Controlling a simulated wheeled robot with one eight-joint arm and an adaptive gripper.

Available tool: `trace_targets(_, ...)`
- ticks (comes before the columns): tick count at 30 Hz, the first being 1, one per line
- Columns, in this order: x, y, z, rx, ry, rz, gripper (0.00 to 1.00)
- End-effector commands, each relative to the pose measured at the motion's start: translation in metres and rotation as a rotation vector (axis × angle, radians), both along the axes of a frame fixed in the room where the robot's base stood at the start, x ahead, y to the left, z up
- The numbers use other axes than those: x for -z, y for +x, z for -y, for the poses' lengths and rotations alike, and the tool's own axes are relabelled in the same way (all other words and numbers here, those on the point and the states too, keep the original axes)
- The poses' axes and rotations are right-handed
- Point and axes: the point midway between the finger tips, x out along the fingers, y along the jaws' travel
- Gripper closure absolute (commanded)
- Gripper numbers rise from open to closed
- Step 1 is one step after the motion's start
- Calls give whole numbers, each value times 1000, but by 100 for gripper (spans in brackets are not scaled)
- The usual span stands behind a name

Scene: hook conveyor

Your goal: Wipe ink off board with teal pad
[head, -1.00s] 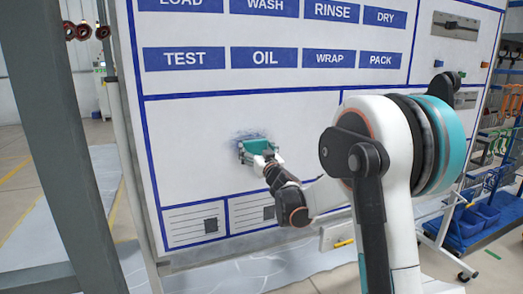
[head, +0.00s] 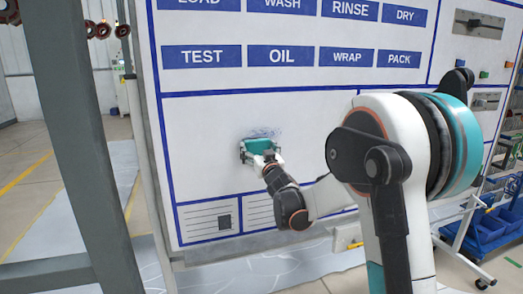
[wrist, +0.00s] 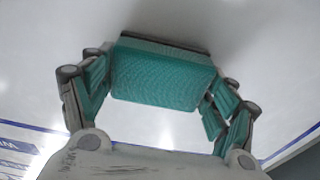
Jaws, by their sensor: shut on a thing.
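The white board (head: 330,120) stands upright before me with blue frames and label plates. The teal pad (head: 262,146) is against or very near the board in the open panel below the labels. My gripper (head: 259,153) is shut on the pad. In the wrist view the teal pad (wrist: 165,72) sits between my two fingers, its dark far edge facing the board. Whether ink lies behind the pad is hidden.
A grey post (head: 85,150) stands at the left. A ledge (head: 215,253) runs under the board. A blue cart with bins (head: 485,228) is at the right. My arm covers the board's lower right part.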

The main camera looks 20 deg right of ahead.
Motion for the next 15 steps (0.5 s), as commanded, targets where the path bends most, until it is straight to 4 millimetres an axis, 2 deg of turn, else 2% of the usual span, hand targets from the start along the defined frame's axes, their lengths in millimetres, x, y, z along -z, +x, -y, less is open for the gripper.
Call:
trace_targets(6,0,0,-20,-4,1,0,40)
trace_targets(15,0,-1,-33,-3,1,0,40)
